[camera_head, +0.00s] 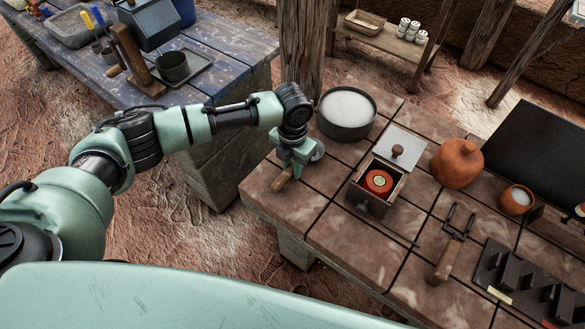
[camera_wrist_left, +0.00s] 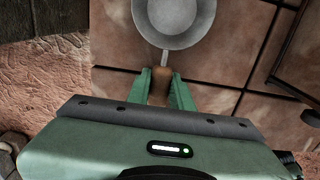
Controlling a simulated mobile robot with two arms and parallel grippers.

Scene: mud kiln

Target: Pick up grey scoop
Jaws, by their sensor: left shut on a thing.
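The grey scoop shows in the left wrist view as a round grey bowl (camera_wrist_left: 175,18) at the top, with a thin neck and a brown wooden handle. In the head view its handle end (camera_head: 282,180) sticks out below my left gripper (camera_head: 297,158), and part of the grey bowl shows to the right of the fingers. My left gripper is shut on the handle; its green fingers also show in the left wrist view (camera_wrist_left: 163,88), one on each side of the wood. I cannot tell whether the scoop touches the tiled table. My right gripper is not in view.
A dark pot of white powder (camera_head: 347,112) stands just behind the gripper on the tiled table (camera_head: 325,235). The near-left tiles are clear.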

